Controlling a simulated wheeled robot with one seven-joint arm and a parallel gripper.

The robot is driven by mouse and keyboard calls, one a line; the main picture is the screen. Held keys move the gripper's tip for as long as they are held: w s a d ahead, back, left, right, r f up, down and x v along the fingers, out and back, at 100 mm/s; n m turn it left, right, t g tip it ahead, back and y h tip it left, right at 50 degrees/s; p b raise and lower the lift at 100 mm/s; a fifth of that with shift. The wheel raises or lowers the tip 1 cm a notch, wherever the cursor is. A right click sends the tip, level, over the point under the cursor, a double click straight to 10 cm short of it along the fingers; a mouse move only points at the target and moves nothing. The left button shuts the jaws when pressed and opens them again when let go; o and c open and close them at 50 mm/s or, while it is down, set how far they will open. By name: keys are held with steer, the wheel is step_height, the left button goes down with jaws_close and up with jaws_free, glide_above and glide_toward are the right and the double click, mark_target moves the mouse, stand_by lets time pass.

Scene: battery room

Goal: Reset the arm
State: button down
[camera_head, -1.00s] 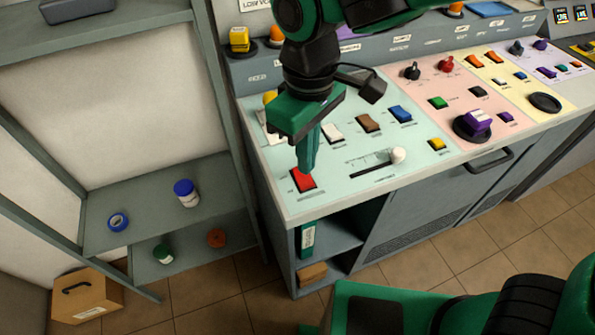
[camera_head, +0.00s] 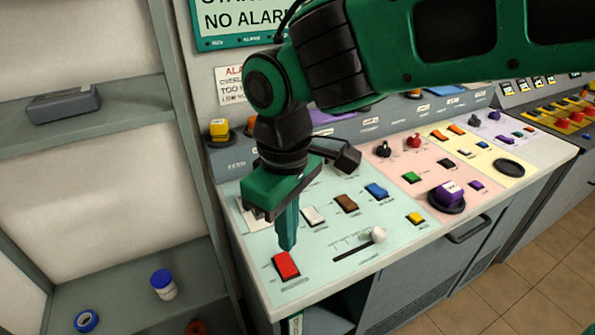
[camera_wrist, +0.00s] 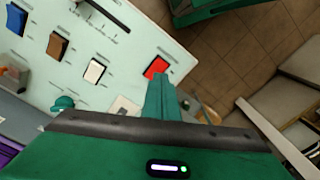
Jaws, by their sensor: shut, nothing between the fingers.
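My gripper (camera_head: 287,248) is shut with nothing in it. It points down over the front left of the control panel (camera_head: 330,240), with its tips just above and behind the red rocker switch (camera_head: 286,265). In the wrist view the shut fingers (camera_wrist: 159,92) end close to the red switch (camera_wrist: 156,67); I cannot tell whether they touch it. My green arm reaches in from the upper right of the head view.
White (camera_head: 314,215), brown (camera_head: 346,203) and blue (camera_head: 377,191) switches and a white-knobbed slider (camera_head: 377,235) lie right of my gripper. A shelf unit (camera_head: 120,285) with a blue-capped jar (camera_head: 163,284) and blue tape roll (camera_head: 86,321) stands left. Tiled floor (camera_head: 540,270) is open at right.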

steer(key=w+d+m, duration=0.4)
steer(key=d, duration=0.8)
steer(key=w+d+m, duration=0.3)
steer(key=d+m, duration=0.1)
steer(key=d, duration=0.9)
steer(key=s+d+f+m, duration=0.2)
steer(key=s+d+m, duration=0.3)
steer(key=d, duration=0.5)
steer(key=s+d+f+m, duration=0.2)
steer(key=s+d+m, duration=0.3)
steer(key=s+d, duration=0.3)
steer(key=d, duration=0.2)
steer(key=shift+s+d+m, duration=0.4)
steer(key=shift+w+f, duration=0.3)
steer(key=shift+w, duration=0.35)
